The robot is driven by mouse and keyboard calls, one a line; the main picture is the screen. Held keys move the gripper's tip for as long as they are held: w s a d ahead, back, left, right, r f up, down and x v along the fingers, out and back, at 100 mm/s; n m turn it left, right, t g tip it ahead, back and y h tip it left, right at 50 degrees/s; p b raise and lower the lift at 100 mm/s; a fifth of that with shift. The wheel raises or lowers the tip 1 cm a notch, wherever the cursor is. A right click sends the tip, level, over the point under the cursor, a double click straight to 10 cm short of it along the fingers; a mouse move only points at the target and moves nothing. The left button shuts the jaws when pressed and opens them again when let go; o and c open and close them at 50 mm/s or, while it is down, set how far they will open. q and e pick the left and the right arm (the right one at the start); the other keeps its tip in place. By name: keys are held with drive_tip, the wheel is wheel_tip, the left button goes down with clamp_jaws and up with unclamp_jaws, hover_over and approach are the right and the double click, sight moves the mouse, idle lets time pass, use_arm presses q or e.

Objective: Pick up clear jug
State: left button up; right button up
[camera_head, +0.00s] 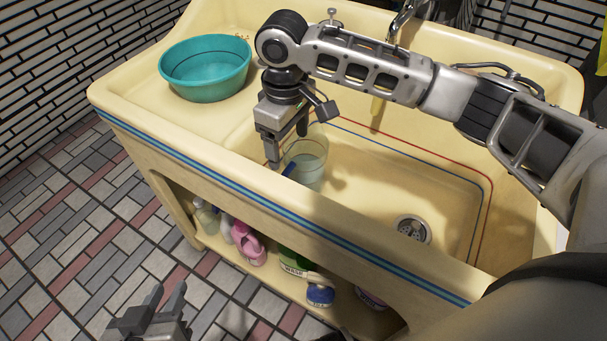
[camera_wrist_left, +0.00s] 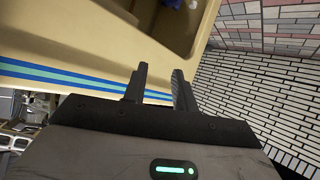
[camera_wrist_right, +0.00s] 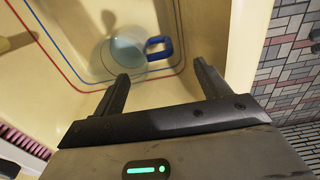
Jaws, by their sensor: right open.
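The clear jug (camera_head: 308,158) stands in the sink basin near its front left corner. Its blue handle (camera_head: 289,169) points toward the front wall of the sink. In the right wrist view the jug (camera_wrist_right: 124,52) shows beyond the fingertips, with the blue handle (camera_wrist_right: 160,46) across from the gap between them. My right gripper (camera_head: 287,148) is open and empty, pointing down over the handle side of the jug; I see no contact. My left gripper (camera_head: 167,297) is open and empty, low in front of the sink and far from the jug.
A teal bowl (camera_head: 206,70) sits on the left ledge of the yellow sink (camera_head: 240,185). A drain (camera_head: 412,229) lies in the right of the basin. Bottles and a pink item (camera_head: 247,243) fill the shelf below. The front rim is close to the jug.

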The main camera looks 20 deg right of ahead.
hover_over(288, 169)
wheel_tip(288, 169, down, 4)
drive_tip(key=shift+f+b, duration=0.75)
drive_tip(key=shift+f, duration=2.1)
drive_tip(key=c, duration=1.4)
drive_tip(key=shift+r, duration=0.1)
drive_tip(key=shift+c, duration=0.6)
drive_tip(key=shift+r, duration=0.15)
